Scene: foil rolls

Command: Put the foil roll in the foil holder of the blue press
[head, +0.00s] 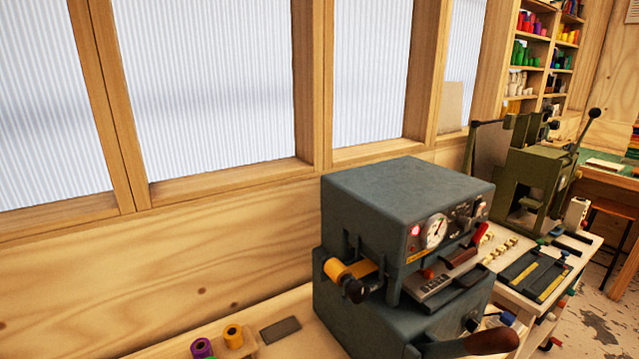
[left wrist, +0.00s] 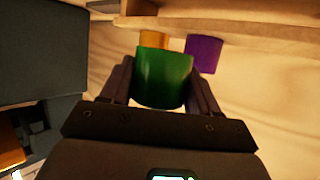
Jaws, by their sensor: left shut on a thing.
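My left gripper (left wrist: 163,88) is shut on a green foil roll (left wrist: 164,72), with a dark finger on each side of it. The blue press (head: 405,205) is a blue-grey machine standing on the bench in the head view. On its left side is the foil holder (head: 355,291), a spindle with a dark knob, and a gold-orange roll (head: 338,271) sits there. A purple roll (head: 201,347) and an orange roll (head: 233,336) stand at the bottom left; they also show beyond the green roll in the left wrist view. The left gripper is outside the head view, and the right gripper is in neither view.
A dark flat pad (head: 281,330) lies on the bench between the rolls and the press. The press's lever handle (head: 485,341) juts out at the front. An olive-green press (head: 535,170) stands farther right. Windows and a wooden wall close off the back.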

